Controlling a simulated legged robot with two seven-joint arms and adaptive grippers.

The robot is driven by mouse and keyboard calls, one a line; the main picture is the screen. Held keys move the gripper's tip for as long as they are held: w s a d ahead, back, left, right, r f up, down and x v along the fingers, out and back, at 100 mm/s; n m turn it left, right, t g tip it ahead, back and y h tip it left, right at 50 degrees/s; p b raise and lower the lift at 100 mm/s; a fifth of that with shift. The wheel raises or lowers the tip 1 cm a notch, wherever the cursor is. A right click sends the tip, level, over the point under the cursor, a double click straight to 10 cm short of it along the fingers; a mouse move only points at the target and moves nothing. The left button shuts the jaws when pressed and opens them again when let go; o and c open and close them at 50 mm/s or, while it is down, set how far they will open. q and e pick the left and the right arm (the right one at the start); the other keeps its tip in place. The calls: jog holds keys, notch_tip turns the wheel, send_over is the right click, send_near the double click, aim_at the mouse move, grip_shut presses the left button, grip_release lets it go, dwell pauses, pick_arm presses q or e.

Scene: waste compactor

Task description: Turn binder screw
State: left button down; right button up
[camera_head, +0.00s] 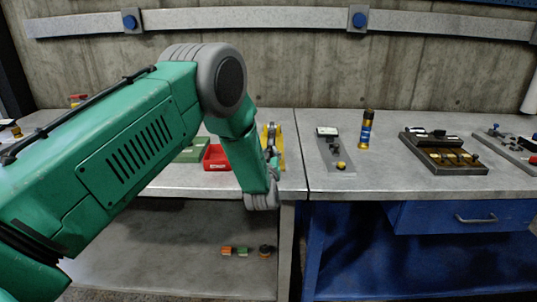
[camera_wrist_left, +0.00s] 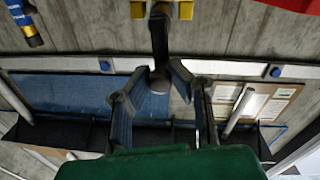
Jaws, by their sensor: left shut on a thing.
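The binder (camera_head: 280,151) is a yellow piece standing on the grey bench. It also shows at the top edge of the left wrist view (camera_wrist_left: 186,10). A dark, rod-like binder screw (camera_wrist_left: 159,35) sticks out of it. My left gripper (camera_head: 272,157) is at the binder, partly hidden by its own forearm in the head view. In the left wrist view, the fingers of my left gripper (camera_wrist_left: 160,85) are around the free end of the screw and shut on it. The exact contact is dark and hard to see. My right gripper is not in view.
A red bin (camera_head: 216,158) and a green box (camera_head: 190,151) stand left of the binder. To the right are a grey plate (camera_head: 337,158), a blue and gold can (camera_head: 366,130) and a dark tray (camera_head: 445,153). Small parts lie on the lower shelf (camera_head: 180,250).

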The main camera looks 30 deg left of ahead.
pick_arm(q)
jog(key=shift+s+d+f, duration=0.1)
jog(key=shift+d+f, duration=0.2)
jog(key=shift+f, duration=0.1)
jog(key=c, duration=1.4)
grip_release()
jog(key=shift+r, duration=0.15)
jog(key=v, duration=1.1)
jog(key=shift+s+d, duration=0.2)
jog(key=shift+s, duration=0.1)
